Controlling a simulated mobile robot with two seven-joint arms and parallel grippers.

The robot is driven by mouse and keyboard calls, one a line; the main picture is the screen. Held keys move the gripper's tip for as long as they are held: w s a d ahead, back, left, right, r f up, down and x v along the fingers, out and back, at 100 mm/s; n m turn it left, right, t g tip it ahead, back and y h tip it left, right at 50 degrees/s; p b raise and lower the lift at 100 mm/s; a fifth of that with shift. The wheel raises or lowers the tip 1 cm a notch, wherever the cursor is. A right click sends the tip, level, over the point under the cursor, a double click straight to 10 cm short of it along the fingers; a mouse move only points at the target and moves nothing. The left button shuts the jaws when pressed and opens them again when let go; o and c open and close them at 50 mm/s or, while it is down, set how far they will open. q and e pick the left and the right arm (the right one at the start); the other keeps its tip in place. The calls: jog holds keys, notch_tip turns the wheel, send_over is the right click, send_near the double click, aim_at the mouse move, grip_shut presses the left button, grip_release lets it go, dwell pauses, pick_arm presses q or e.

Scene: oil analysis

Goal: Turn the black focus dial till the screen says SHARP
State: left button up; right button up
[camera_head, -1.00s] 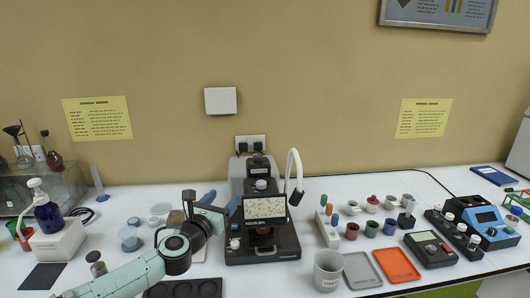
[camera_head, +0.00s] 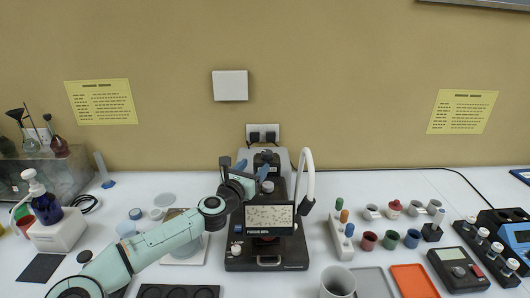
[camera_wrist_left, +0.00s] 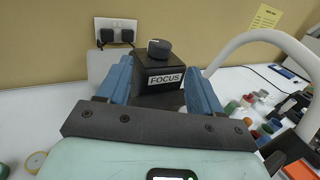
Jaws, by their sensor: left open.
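The black focus dial (camera_wrist_left: 159,48) sits on top of a black block labelled FOCUS (camera_wrist_left: 160,78) in the left wrist view. In the head view this block (camera_head: 266,162) rises at the back of the black microscope (camera_head: 268,258). The screen (camera_head: 269,218) on the front shows a speckled picture and a text line that starts with FOCUS and is too small to read surely. My left gripper (camera_wrist_left: 160,82) is open, its blue fingers on either side of the block, below the dial in the picture. I cannot tell whether they touch it. My right gripper is out of view.
A white curved lamp arm (camera_head: 308,165) rises right of the screen. A wall socket with black plugs (camera_head: 263,132) is behind the microscope. A white mug (camera_head: 338,282), grey tray (camera_head: 374,282) and orange tray (camera_head: 414,281) stand at front right.

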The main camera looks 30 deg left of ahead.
aim_at(264, 156)
pick_arm(q)
jog(key=w+p, duration=0.1)
jog(key=w, duration=0.1)
jog(key=w+p, duration=0.2)
jog(key=w, duration=0.1)
jog(key=w+p, duration=0.1)
jog(key=w, duration=0.2)
jog(key=shift+w+a+r, duration=0.15)
jog(key=shift+w+a, duration=0.1)
jog(key=shift+a, duration=0.15)
jog(key=shift+w, duration=0.15)
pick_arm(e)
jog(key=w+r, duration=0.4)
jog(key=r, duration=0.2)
pick_arm(q)
jog(key=c, duration=1.1)
jog(key=shift+a, duration=0.1)
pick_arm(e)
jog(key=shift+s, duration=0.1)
